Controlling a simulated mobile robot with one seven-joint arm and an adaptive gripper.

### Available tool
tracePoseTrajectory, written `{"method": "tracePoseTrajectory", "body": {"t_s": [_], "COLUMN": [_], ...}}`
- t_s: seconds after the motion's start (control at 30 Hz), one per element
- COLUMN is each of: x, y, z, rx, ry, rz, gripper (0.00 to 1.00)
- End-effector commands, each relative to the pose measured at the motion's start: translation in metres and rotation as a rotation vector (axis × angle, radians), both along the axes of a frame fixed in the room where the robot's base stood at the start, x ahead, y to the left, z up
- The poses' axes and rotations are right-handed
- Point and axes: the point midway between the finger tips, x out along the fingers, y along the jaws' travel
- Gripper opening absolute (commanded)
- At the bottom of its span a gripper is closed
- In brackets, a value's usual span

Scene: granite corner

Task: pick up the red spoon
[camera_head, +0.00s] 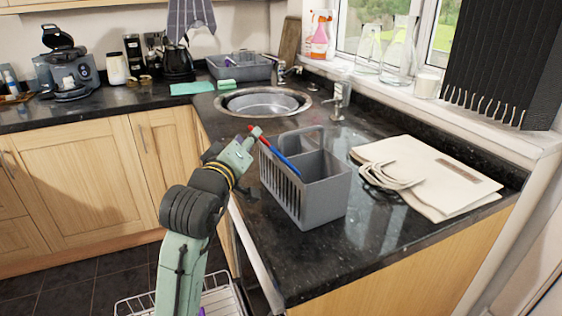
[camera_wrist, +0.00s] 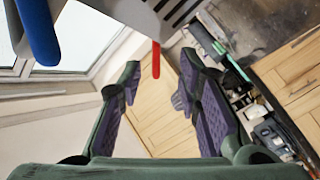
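The red spoon (camera_head: 262,138) leans out of the left part of a grey cutlery caddy (camera_head: 318,203) on the black counter. In the wrist view only a short red length of the spoon (camera_wrist: 156,60) shows, hanging below the caddy's slotted wall (camera_wrist: 172,10). My gripper (camera_head: 256,133) is at the caddy's upper left, close to the spoon's end. In the wrist view my gripper (camera_wrist: 159,66) is open, with the red end in line with the gap between its fingertips. It is not clear whether they touch. The spoon's lower part is hidden in the caddy.
A blue utensil (camera_head: 283,160) leans in the same caddy, close to the red spoon; it also shows in the wrist view (camera_wrist: 38,30). A cream bag (camera_head: 430,180) lies to the right. The sink (camera_head: 262,102) and tap (camera_head: 340,98) are behind.

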Motion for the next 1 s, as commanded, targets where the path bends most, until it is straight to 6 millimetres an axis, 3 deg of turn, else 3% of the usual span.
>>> {"method": "tracePoseTrajectory", "body": {"t_s": [0.13, 0.3, 0.57, 1.0], "x": [0.022, 0.040, 0.042, 0.042], "y": [-0.008, -0.014, -0.015, -0.015], "z": [0.009, 0.006, 0.005, 0.005], "rx": [0.002, 0.000, 0.001, 0.001], "ry": [0.002, 0.001, -0.001, 0.000], "rz": [0.000, 0.000, 0.001, 0.000], "gripper": [0.31, 0.31, 0.31, 0.03]}}
